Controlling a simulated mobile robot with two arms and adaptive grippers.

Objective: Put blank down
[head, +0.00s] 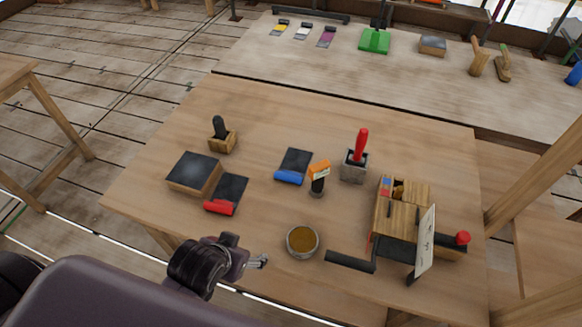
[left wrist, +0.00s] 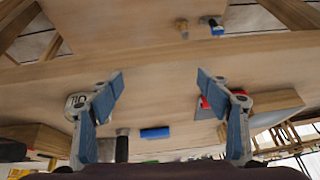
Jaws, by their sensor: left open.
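My left gripper (head: 260,261) is low at the front edge of the wooden table (head: 135,192), left of a round tin (head: 302,241). In the left wrist view the two blue fingers (left wrist: 160,84) are spread wide with nothing between them. No thing is plainly recognisable as the blank. A small brown block (left wrist: 181,25) lies on a wooden surface in the upper part of the left wrist view, beside a blue-ended tool (left wrist: 213,26); it could be the blank, but I cannot tell. My right gripper is not in view.
A wooden fixture (head: 397,215) with a white card (head: 427,243) is at right. The table's front left is clear.

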